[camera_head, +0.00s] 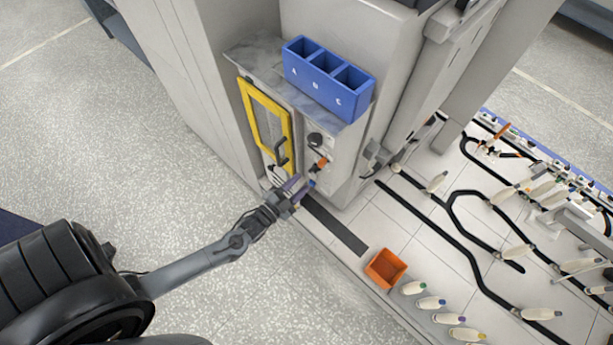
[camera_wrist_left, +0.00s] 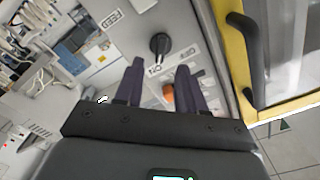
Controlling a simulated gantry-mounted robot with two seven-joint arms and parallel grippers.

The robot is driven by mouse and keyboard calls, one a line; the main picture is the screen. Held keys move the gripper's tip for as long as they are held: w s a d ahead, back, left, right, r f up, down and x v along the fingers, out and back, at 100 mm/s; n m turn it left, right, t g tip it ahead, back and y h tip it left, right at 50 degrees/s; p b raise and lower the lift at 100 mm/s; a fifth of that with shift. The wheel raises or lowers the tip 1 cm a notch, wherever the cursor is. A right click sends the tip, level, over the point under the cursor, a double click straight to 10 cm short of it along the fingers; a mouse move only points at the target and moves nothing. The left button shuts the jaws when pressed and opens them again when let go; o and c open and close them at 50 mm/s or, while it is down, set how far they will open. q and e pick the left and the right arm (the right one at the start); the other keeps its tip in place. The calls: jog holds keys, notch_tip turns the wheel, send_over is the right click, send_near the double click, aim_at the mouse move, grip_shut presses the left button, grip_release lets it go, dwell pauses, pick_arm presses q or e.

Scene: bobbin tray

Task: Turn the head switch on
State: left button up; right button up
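A grey machine panel carries a black rotary switch (camera_head: 315,139), which also shows in the left wrist view (camera_wrist_left: 160,45). An orange switch or knob (camera_head: 321,164) sits below it and shows between my fingers in the wrist view (camera_wrist_left: 167,93). Printed ON and OFF style labels appear upside down near the switches; I cannot tell which switch is labelled head. My left gripper (camera_head: 299,188) is at the panel's lower part, and its two dark fingers (camera_wrist_left: 160,66) are apart with nothing clearly held. Whether they touch the orange knob is unclear. My right gripper is not in view.
A yellow-framed door (camera_head: 264,94) with a black handle (camera_wrist_left: 241,28) is left of the panel in the head view. A blue three-compartment box (camera_head: 327,104) is above. Floor at left is clear.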

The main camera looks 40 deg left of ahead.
pick_arm(q)
jog(key=s, duration=0.4)
jog(key=shift+s, duration=0.4)
